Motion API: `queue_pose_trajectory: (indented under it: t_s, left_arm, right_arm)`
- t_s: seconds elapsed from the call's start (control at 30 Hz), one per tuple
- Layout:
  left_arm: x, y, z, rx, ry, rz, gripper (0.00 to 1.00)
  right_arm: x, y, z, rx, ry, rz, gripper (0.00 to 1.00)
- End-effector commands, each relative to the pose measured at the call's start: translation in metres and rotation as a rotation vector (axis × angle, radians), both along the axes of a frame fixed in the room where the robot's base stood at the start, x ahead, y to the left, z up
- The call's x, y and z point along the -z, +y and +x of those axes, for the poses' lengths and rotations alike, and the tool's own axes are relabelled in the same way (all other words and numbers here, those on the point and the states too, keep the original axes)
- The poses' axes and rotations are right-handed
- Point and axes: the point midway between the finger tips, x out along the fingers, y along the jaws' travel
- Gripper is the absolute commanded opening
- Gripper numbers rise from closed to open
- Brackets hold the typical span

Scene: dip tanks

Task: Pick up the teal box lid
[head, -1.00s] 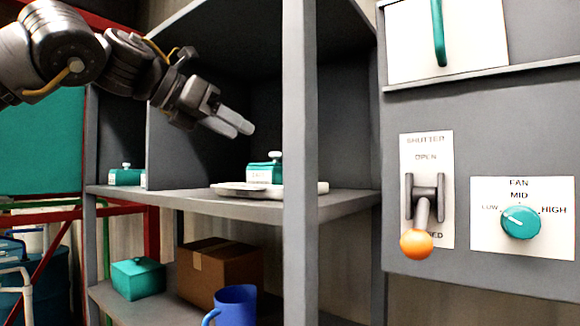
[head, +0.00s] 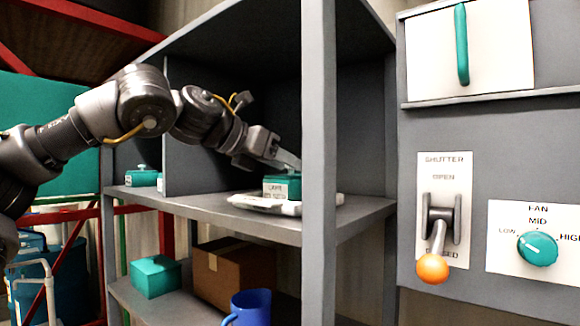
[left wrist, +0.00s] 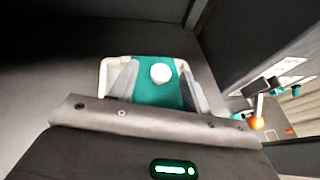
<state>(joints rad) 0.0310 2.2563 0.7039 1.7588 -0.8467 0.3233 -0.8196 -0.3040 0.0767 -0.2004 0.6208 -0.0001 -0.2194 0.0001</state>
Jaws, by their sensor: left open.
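The teal box lid (head: 284,178) sits on a small box with a white label (head: 277,189) on the middle shelf. My left gripper (head: 288,162) is open, with its fingers at the top of the lid and hiding its knob in the head view. In the left wrist view the teal lid (left wrist: 152,91) and its round white knob (left wrist: 161,73) lie between the two fingers of the gripper (left wrist: 160,68). I cannot tell whether the fingers touch the knob. My right gripper is not in view.
The box stands on a pale tray (head: 252,202). A grey shelf post (head: 319,120) stands close to the right of the gripper. Another teal-lidded box (head: 141,177) is further left. A teal box (head: 155,277), a cardboard box (head: 230,275) and a blue mug (head: 250,307) are below.

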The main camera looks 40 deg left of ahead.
Motion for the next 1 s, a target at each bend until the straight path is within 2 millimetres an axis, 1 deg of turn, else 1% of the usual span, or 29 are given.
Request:
queue_pose_trajectory:
  t_s: [0.03,0.1,0.3,0.67,0.9,1.0]
  left_arm:
    - [0.0006,-0.0006,0.0036,0.0,0.001,-0.001,0.48]
    - [0.002,-0.0011,0.0053,0.0,-0.001,-0.001,0.48]
    - [0.0029,-0.0011,0.0053,0.0,-0.002,-0.001,0.48]
    - [0.0029,-0.0012,0.0054,0.0,-0.001,-0.001,0.01]
    - [0.0029,-0.001,0.0053,-0.001,0.0,-0.001,0.0]
    - [-0.0005,-0.001,0.0055,-0.002,0.0,0.001,0.0]
  right_arm:
    - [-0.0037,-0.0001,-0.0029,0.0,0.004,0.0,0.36]
    - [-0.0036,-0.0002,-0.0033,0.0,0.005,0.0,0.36]
    - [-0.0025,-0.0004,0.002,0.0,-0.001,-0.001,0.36]
    - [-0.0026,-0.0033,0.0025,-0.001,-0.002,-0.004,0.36]
    - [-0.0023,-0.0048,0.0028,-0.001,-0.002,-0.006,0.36]
    - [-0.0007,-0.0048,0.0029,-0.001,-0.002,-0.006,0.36]
